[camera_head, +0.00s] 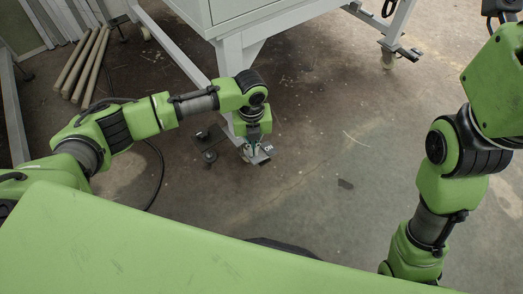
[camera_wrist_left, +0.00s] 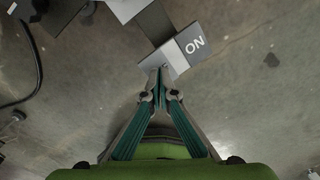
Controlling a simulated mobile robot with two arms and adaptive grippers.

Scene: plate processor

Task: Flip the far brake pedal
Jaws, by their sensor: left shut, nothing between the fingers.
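My left gripper (camera_head: 252,150) reaches down beside the foot of the near white leg, over a brake pedal (camera_head: 265,153) with a grey plate and a white "ON" mark. In the left wrist view the gripper's fingertips (camera_wrist_left: 160,72) are together and empty, at the near edge of the pedal plate (camera_wrist_left: 187,46). Whether they touch it I cannot tell. Another caster with a dark pedal-like part (camera_head: 408,52) stands farther off at the upper right, apart from my gripper. My right arm shows at the right, but its gripper is out of view.
The white frame (camera_head: 238,56) and its leg stand right by my left arm. Dark foot parts (camera_head: 208,142) lie left of the pedal. A black cable (camera_head: 158,170) runs on the floor, and tubes (camera_head: 85,65) lie at the upper left. The floor (camera_head: 350,130) at centre right is clear.

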